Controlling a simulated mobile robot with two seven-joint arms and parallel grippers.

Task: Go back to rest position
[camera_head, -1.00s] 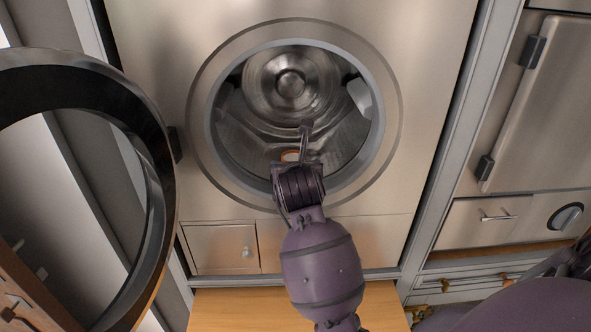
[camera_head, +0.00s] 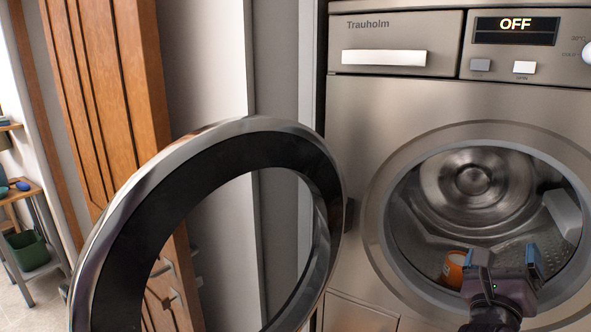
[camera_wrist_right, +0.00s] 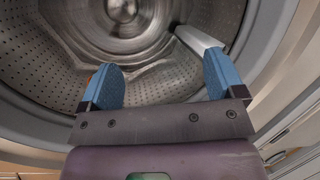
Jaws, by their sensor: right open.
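My right gripper (camera_head: 503,262) is open in front of the drum opening of the washing machine (camera_head: 345,150), at its lower part. Its two blue-padded fingers also show in the right wrist view (camera_wrist_right: 162,85), apart with nothing between them. An orange can-like object (camera_head: 455,268) lies in the bottom of the drum (camera_head: 480,185), just left of the gripper. In the right wrist view only a sliver of orange shows behind the left finger. My left gripper is not in view.
The round washer door (camera_head: 100,235) stands wide open on the left. The display (camera_head: 515,25) reads OFF. A wooden panelled door (camera_head: 110,90) stands behind the washer door. At the far left are a small shelf (camera_head: 20,190) and a green bin (camera_head: 28,248).

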